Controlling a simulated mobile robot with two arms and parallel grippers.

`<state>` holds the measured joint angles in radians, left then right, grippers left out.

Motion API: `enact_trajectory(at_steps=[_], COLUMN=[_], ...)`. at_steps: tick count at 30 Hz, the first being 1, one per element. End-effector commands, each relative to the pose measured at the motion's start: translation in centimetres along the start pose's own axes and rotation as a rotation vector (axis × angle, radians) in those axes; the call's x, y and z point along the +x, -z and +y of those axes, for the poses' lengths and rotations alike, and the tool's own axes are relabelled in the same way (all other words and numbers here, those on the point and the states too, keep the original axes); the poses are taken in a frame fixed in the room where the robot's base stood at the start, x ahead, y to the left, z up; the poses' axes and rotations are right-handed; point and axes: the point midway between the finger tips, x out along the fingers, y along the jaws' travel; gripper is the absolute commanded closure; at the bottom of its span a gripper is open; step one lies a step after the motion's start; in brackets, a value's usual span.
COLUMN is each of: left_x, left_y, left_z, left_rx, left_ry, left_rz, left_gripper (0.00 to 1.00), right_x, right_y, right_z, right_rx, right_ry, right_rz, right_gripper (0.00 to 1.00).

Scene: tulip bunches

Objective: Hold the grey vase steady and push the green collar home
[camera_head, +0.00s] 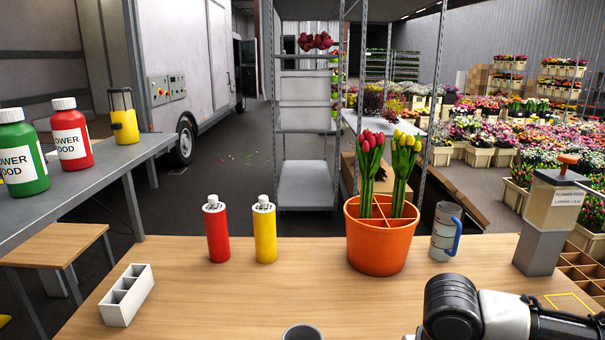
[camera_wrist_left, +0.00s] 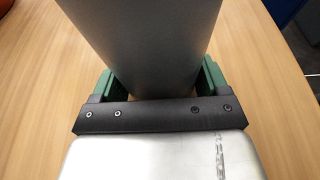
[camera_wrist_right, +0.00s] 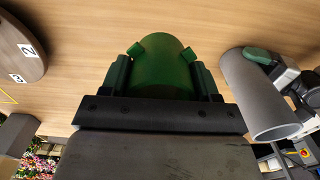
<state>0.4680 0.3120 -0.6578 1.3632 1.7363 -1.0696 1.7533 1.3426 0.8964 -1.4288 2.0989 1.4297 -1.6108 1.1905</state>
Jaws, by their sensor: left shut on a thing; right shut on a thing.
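The grey vase (camera_wrist_left: 150,40) fills the upper middle of the left wrist view, with my left gripper (camera_wrist_left: 157,72) shut on it, green pads on either side. Its open end (camera_wrist_right: 277,131) shows at the right of the right wrist view, with no collar on it. In the head view only the vase's rim (camera_head: 302,332) shows at the bottom edge. The green collar (camera_wrist_right: 160,75) is in my right gripper (camera_wrist_right: 161,52), which is shut on it. The collar is beside the vase, apart from it. Neither gripper's fingers show in the head view.
The table's left-centre is clear.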

Motion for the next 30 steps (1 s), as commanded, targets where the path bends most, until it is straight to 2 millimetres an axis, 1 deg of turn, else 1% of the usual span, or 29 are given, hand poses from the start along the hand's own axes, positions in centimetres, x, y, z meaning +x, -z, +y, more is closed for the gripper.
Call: enact_trajectory(at_steps=[23, 26, 29, 30], left_x=[0.0, 0.0, 0.0, 0.0], left_y=[0.0, 0.0, 0.0, 0.0], left_z=[0.0, 0.0, 0.0, 0.0], left_rx=[-0.001, -0.001, -0.001, -0.001], left_ry=[0.0, 0.0, 0.0, 0.0], left_rz=[0.001, 0.001, 0.001, 0.0], left_gripper=[0.44, 0.44, 0.44, 0.44], right_x=[-0.1, -0.8, -2.0, -2.8], right_y=[0.2, 1.2, 3.0, 3.8], right_z=[-0.2, -1.3, -3.4, -4.5], right_rx=[-0.006, -0.035, -0.096, -0.127], right_ry=[0.001, 0.002, 0.002, 0.003], right_rz=[0.002, 0.008, 0.015, 0.018], right_gripper=[0.62, 0.62, 0.62, 0.62])
